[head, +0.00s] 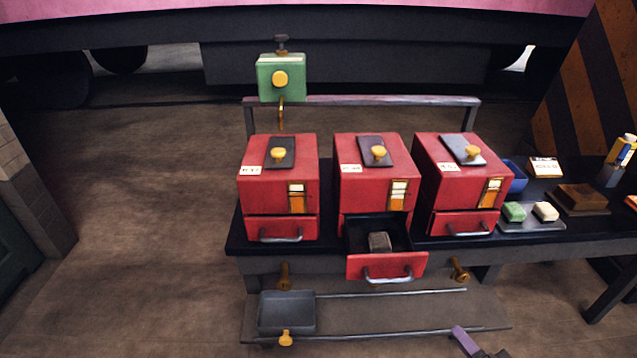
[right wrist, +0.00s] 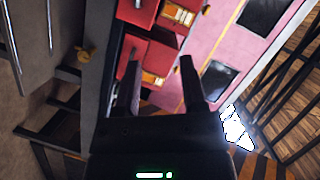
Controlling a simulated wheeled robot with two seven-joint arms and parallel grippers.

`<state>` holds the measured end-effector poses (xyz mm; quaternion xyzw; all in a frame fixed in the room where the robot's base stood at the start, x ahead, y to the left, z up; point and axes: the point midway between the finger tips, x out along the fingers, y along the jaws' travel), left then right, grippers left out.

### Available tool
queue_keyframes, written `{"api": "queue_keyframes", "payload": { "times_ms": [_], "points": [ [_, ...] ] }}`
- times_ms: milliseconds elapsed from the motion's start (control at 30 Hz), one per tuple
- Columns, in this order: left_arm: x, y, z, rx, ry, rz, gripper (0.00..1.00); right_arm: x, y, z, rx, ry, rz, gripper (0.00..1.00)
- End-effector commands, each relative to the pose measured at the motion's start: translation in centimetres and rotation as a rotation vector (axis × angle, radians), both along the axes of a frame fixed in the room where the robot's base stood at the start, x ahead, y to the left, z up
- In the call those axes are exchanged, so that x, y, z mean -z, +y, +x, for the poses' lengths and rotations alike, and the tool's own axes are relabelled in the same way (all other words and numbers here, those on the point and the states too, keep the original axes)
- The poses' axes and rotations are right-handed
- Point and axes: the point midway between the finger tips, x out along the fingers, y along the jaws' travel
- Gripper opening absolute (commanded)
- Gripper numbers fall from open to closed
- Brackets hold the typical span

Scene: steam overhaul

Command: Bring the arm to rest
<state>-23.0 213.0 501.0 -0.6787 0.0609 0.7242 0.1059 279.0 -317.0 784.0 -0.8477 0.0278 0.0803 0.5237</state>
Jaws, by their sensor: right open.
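My right gripper (head: 481,343) shows at the bottom edge of the head view, right of centre, in front of the low shelf. Only its finger ends show there, one of them purple; the rest of the arm is out of the picture. In the right wrist view the two dark fingers (right wrist: 161,78) stand apart with nothing between them, and red boxes and the pink wall lie beyond. My left gripper is not in view.
Three red boxes stand on the dark bench (head: 232,240). The middle box's drawer (head: 388,266) is open with a grey block (head: 379,242) inside. Below are a low shelf (head: 400,312) and grey tray (head: 287,312). The floor (head: 140,220) at left is clear.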

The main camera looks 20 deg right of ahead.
Motion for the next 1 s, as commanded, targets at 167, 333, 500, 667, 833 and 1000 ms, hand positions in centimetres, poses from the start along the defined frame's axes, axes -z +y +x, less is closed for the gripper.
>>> {"api": "queue_keyframes", "payload": {
  "times_ms": [167, 333, 500, 667, 833, 1000],
  "points": [
    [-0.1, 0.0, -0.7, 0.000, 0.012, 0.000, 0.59, 3.8, -2.8, -0.8, -0.037, 0.166, -0.265, 0.53],
    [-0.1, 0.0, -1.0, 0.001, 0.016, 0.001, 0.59, 11.3, -5.9, -5.5, -0.100, 0.483, -0.620, 0.53],
    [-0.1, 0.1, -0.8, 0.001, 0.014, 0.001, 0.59, 18.0, -9.7, -13.6, -0.333, 0.893, -1.020, 0.53],
    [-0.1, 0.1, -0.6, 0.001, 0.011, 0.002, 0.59, 20.9, -14.0, -24.4, -0.799, 1.331, -1.361, 0.53],
    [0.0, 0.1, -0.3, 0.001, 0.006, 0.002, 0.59, 25.0, -5.5, -29.3, -1.028, 1.367, -1.255, 0.53],
    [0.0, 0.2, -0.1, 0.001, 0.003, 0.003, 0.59, 27.8, 6.0, -30.5, -1.068, 1.282, -1.054, 0.53]
  ]
}}
